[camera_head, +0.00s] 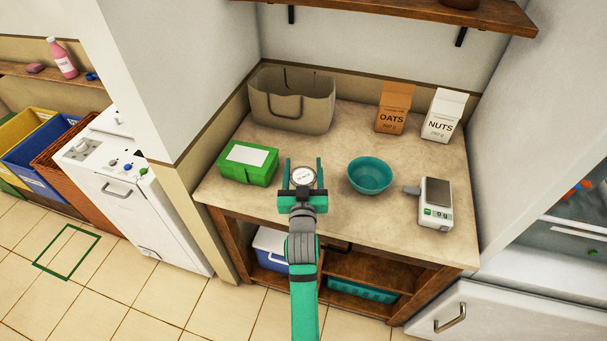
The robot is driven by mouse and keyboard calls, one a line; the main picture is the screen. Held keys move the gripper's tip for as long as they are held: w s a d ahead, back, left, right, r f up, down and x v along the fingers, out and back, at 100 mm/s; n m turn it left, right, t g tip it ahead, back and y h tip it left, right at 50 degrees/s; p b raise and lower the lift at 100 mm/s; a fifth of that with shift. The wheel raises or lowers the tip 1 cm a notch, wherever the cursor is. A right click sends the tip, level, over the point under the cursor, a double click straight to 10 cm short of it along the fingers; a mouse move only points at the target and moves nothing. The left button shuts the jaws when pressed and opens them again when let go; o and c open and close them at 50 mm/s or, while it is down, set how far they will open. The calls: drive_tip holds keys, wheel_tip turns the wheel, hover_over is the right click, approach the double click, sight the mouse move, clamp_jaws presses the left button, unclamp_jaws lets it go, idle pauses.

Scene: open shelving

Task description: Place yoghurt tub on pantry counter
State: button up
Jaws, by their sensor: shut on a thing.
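The yoghurt tub (303,176) is small and round with a white label on top. My gripper (304,172) is shut on it, with one green finger on each side. The gripper reaches in over the front part of the pantry counter (330,222), a beige stone-like top on a wooden frame. From this view I cannot tell whether the tub touches the counter or hangs just above it. The tub's near side is hidden by my gripper.
A green box (249,163) stands left of the tub, a teal bowl (370,175) close to its right. A kitchen scale (436,203) is farther right. A beige bag (291,104), an oats box (393,108) and a nuts box (443,115) stand behind. The counter's middle is clear.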

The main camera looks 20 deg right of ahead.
sight(303, 174)
drive_tip(key=shift+f, duration=1.55)
drive_tip(key=shift+f, duration=0.1)
drive_tip(key=o, duration=1.1)
drive_tip(key=shift+o, duration=0.2)
